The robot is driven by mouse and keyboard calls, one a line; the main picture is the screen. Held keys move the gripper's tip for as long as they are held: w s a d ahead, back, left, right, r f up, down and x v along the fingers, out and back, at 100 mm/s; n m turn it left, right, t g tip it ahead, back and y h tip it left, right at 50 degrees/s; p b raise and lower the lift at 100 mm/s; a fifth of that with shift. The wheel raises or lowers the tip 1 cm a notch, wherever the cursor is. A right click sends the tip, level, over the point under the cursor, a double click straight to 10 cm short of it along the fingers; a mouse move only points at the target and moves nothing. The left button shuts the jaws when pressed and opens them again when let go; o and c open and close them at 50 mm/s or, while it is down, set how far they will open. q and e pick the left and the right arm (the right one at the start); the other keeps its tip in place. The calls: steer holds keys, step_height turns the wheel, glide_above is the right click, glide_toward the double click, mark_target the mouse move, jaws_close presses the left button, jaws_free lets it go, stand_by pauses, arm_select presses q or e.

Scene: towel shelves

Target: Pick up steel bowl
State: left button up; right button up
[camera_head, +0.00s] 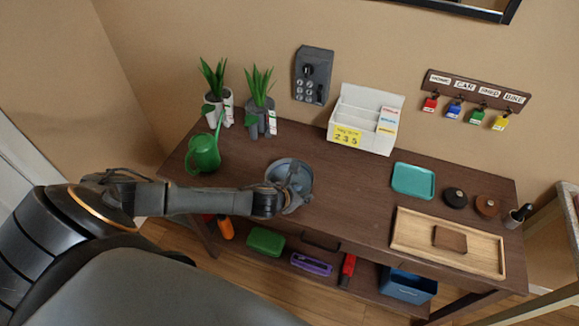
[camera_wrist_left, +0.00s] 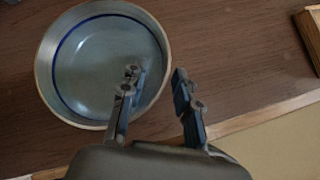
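The steel bowl (camera_head: 288,172) is a round grey bowl on the dark wooden table, near its front edge left of the middle. In the left wrist view the bowl (camera_wrist_left: 92,62) shows its pale inside with a blue ring. My left gripper (camera_head: 296,190) is over the bowl's right part in the head view and hides some of it. In the left wrist view the left gripper (camera_wrist_left: 158,82) is open, with one finger over the bowl's inside and the other outside its rim. The rim lies between the fingers, with no visible grip. My right gripper is not in view.
A green watering can (camera_head: 203,153) stands left of the bowl, with potted plants (camera_head: 262,112) behind. A white organizer (camera_head: 366,118) is at the back. A teal tray (camera_head: 414,181) and wooden tray (camera_head: 405,238) lie to the right. The table between bowl and trays is clear.

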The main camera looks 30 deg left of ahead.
arm_select(q)
steer(key=shift+x, duration=1.2)
steer(key=shift+c, duration=0.2)
jaws_close()
steer(key=shift+r, duration=0.15)
